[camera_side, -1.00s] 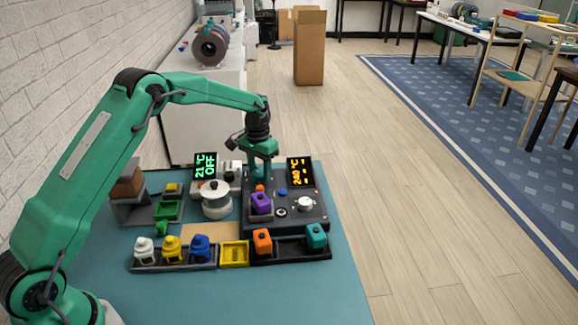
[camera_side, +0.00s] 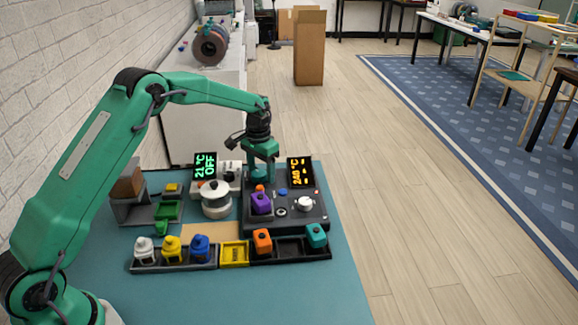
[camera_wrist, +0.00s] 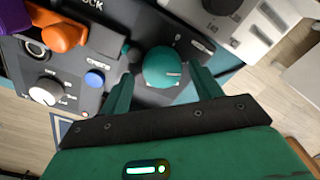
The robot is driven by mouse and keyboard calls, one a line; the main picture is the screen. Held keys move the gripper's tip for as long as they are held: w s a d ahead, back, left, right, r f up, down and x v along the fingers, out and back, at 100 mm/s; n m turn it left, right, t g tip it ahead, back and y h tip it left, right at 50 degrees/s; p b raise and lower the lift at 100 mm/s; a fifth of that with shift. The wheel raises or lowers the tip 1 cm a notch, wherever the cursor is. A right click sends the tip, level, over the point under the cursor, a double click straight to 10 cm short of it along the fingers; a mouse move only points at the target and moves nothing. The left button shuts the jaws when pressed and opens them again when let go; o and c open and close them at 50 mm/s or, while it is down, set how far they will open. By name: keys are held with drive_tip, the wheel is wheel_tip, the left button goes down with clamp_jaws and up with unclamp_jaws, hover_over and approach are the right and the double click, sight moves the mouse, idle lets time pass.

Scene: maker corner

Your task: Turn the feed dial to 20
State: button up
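My gripper (camera_wrist: 162,72) is open over the far left part of the dark control panel (camera_side: 318,222). In the wrist view its two green fingers stand on either side of a round teal knob-like part (camera_wrist: 162,67), with a gap showing on each side. The white dial (camera_wrist: 45,90) stands on the panel, left of the fingers; it also shows in the side view (camera_side: 305,204). A smaller black dial (camera_wrist: 34,48) lies near it. The labels are too small to tell surely which is the feed dial.
The panel also carries a blue button (camera_side: 283,191), a purple block (camera_side: 261,204), an orange part (camera_wrist: 60,31) and a screen (camera_side: 300,173) reading 240 °C. A white unit (camera_side: 229,176) with a 21 °C OFF screen (camera_side: 205,166) stands to the left. A tray row (camera_side: 292,258) runs in front.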

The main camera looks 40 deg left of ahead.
sight(257, 172)
drive_tip(key=shift+s+r, duration=0.1)
drive_tip(key=shift+r, duration=3.8)
drive_tip(key=shift+a, duration=0.1)
drive_tip(key=shift+c, duration=1.4)
drive_tip(key=shift+a+f+m, duration=0.1)
drive_tip(key=shift+a+m, duration=0.4)
drive_tip(key=shift+s, duration=0.1)
drive_tip(key=shift+d+f, duration=0.15)
drive_tip(key=shift+f, duration=1.85)
drive_tip(key=shift+d+f, duration=0.15)
drive_tip(key=shift+f, duration=1.8)
